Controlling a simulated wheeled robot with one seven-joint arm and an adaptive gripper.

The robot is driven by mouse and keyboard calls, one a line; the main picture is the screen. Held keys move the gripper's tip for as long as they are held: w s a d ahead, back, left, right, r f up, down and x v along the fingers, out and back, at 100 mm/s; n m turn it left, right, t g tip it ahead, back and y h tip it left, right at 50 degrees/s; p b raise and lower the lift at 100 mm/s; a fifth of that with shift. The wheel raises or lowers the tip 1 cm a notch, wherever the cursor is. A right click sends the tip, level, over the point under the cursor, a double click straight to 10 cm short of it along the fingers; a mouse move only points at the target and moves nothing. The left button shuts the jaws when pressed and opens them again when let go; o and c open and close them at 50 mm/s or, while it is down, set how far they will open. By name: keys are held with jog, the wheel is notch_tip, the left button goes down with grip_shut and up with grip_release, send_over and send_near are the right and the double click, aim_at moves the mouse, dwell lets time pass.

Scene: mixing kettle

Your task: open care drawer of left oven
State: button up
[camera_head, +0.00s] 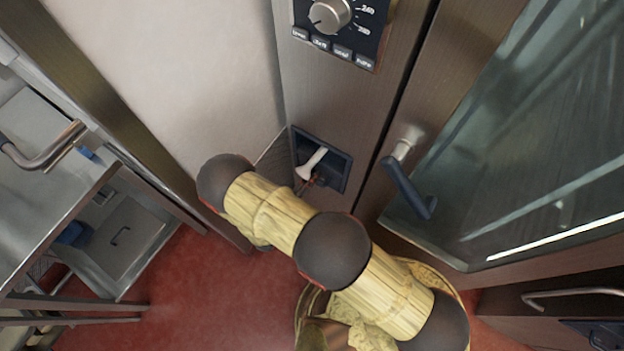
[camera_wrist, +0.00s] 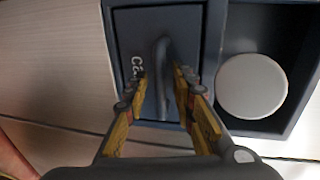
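The care drawer front (camera_wrist: 138,28) is a dark panel with partly hidden white lettering that starts with "Ca", in the wrist view. A raised vertical handle (camera_wrist: 162,62) runs down its middle. My gripper (camera_wrist: 160,80) is open, with one yellow finger on each side of the handle and visible gaps between them. I cannot tell how deep the fingertips reach. In the head view my arm hides most of the gripper and the drawer front. The left oven (camera_head: 350,115) stands behind my arm, with its dark recess (camera_head: 335,172) showing.
A round pale disc (camera_wrist: 251,86) sits in the dark recess right of the drawer. In the head view, a control knob (camera_head: 330,14) is above and the oven door handle (camera_head: 408,188) is to the right. A metal counter (camera_head: 45,185) stands left; red floor lies between.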

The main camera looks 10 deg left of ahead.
jog(key=shift+c, duration=1)
jog(key=c, duration=0.4)
grip_shut()
